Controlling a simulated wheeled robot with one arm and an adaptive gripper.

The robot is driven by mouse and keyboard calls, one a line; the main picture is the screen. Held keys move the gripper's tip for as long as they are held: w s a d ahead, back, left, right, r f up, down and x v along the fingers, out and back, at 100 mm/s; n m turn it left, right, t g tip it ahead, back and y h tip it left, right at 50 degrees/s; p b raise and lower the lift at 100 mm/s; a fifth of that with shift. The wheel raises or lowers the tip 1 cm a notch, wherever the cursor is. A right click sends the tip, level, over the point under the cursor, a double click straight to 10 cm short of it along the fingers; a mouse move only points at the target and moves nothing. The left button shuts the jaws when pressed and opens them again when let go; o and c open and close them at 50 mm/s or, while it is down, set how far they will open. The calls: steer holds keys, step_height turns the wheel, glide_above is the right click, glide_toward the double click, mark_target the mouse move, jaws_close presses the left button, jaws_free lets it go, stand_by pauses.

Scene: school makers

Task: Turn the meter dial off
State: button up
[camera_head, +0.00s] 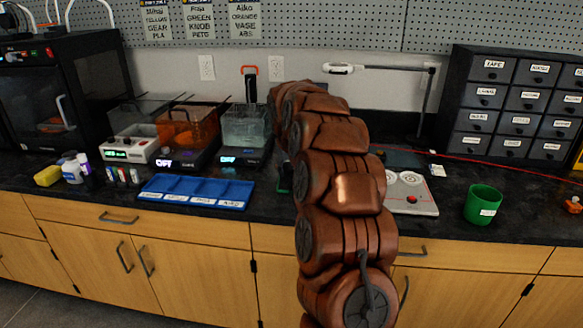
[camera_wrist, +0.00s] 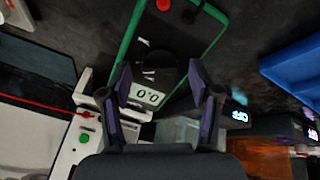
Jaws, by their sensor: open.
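The meter (camera_wrist: 199,52) shows in the wrist view as a dark slab with a green rim, lying on the black counter. Its small display (camera_wrist: 148,96) is lit and appears to read 0.0. A dark round dial (camera_wrist: 160,70) sits beside the display, with white marks next to it. My gripper (camera_wrist: 160,75) is open, its two dark fingers on either side of the dial and display. I cannot tell whether they touch the dial. In the head view a bit of the green meter (camera_head: 284,186) shows left of my arm; my arm hides the rest and my gripper.
A white device (camera_wrist: 85,138) with a green button is close by in the wrist view. A green cup (camera_head: 482,204) and a black drawer cabinet (camera_head: 515,105) stand at the right.

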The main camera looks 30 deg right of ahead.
steer(key=c, duration=1.1)
steer(key=shift+c, duration=0.2)
steer(key=shift+n+p, duration=0.4)
steer(key=n+p, duration=0.4)
steer(key=shift+a+r+n, duration=0.1)
steer(key=shift+r+n, duration=0.05)
steer(key=shift+n, duration=0.15)
steer(key=n+p, duration=0.3)
steer(key=n, duration=0.1)
steer(key=shift+a, duration=0.1)
steer(key=shift+f+n+p, duration=0.2)
steer(key=shift+n+p, duration=0.9)
steer(key=shift+n, duration=0.1)
